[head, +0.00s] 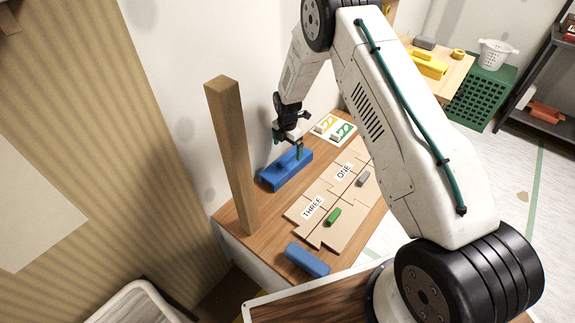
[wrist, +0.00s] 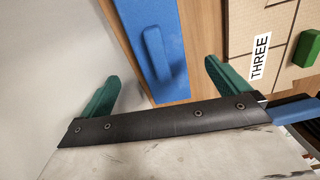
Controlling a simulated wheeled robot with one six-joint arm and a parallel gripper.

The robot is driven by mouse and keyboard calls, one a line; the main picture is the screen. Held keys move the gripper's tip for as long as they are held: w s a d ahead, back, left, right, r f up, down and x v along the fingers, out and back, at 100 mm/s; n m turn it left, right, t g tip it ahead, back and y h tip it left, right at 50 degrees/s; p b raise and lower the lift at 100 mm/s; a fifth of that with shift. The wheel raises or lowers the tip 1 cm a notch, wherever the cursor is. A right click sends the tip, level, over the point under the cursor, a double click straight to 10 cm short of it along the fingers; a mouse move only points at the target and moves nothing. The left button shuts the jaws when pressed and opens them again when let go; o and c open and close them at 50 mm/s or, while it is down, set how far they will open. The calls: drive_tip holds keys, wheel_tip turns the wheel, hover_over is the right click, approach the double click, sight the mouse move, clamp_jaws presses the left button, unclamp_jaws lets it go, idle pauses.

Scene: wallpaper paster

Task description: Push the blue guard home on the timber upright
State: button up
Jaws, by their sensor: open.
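A long blue piece with a raised grip bar, which looks like the blue guard (head: 285,172), lies on the wooden table beside the timber upright (head: 232,155). The upright is a plain square post standing at the table's left end, apart from the guard. My gripper (head: 288,143) is open and empty over the guard's far part. In the wrist view the guard (wrist: 145,22) and its grip bar show beyond and between the green fingers (wrist: 161,73). The gap from fingers to guard is hard to judge. The upright is not seen in the wrist view.
A second blue block (head: 307,260) lies at the table's near edge. Cardboard pieces labelled THREE and ONE (head: 329,202) carry a green block (head: 333,216) and a grey block (head: 363,179). A card with yellow and green shapes (head: 335,127) lies behind. The wall (head: 180,60) runs close along the left.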

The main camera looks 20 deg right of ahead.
sight(287, 163)
wheel_tip(287, 163, down, 10)
drive_tip(key=shift+w+a+r, duration=0.1)
drive_tip(key=shift+w+r, duration=0.05)
drive_tip(key=shift+r, duration=0.1)
drive_tip(key=shift+c, duration=0.3)
drive_tip(key=c, duration=1)
